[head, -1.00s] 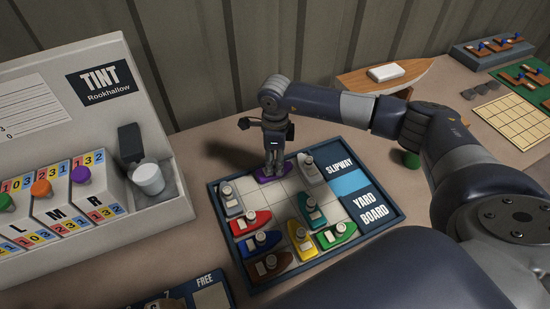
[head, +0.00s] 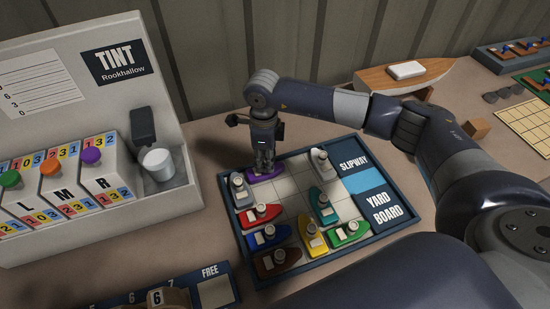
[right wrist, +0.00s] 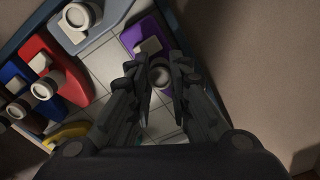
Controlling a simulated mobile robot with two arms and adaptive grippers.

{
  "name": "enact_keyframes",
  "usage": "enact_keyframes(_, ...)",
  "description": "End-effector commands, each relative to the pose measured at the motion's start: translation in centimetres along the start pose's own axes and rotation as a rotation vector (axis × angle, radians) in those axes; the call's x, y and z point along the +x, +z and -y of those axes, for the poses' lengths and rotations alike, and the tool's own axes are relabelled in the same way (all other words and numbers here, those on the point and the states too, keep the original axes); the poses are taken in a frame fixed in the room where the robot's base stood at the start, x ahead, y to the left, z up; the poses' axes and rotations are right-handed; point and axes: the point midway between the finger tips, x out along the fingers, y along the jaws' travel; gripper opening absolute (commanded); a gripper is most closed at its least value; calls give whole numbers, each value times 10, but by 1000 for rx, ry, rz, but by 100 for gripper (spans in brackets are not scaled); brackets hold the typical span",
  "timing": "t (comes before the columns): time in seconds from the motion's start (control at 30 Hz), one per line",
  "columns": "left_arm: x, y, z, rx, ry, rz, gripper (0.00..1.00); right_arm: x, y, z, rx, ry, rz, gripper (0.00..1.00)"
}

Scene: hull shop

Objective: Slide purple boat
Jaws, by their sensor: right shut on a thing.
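The purple boat (head: 256,175) lies at the far side of the yard board (head: 303,279), near the far left corner, in the head view. In the right wrist view the purple boat (right wrist: 136,38) shows with its white cabin and round funnel. My right gripper (head: 264,168) reaches down onto it from above and is shut on it, with the funnel between the fingers (right wrist: 160,74). A grey boat (head: 241,198) stands just left of the purple boat, with a small gap in the wrist view. My left gripper is out of view.
Red (head: 247,219), blue (head: 256,242) and brown (head: 271,266) boats line the board's left side. Bare squares (head: 285,187) lie right of the purple boat. The tint box (head: 130,90) stands left.

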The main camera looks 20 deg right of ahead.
Motion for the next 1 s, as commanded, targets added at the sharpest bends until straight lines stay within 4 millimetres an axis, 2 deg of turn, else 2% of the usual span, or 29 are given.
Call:
enact_keyframes(0.17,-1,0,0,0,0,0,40,-1,-2,2,3,-3,-4,0)
enact_keyframes(0.2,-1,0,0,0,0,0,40,-1,-2,2,3,-3,-4,25)
enact_keyframes(0.27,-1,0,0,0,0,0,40,-1,-2,2,3,-3,-4,38)
enact_keyframes(0.3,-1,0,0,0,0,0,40,-1,-2,2,3,-3,-3,40)
enact_keyframes(0.67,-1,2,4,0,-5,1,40,-4,-2,2,3,-3,-3,40)
enact_keyframes(0.77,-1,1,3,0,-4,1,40,-16,-2,2,3,-4,-1,40)
enact_keyframes(1.0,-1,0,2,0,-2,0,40,-66,-1,3,2,-6,-1,40)
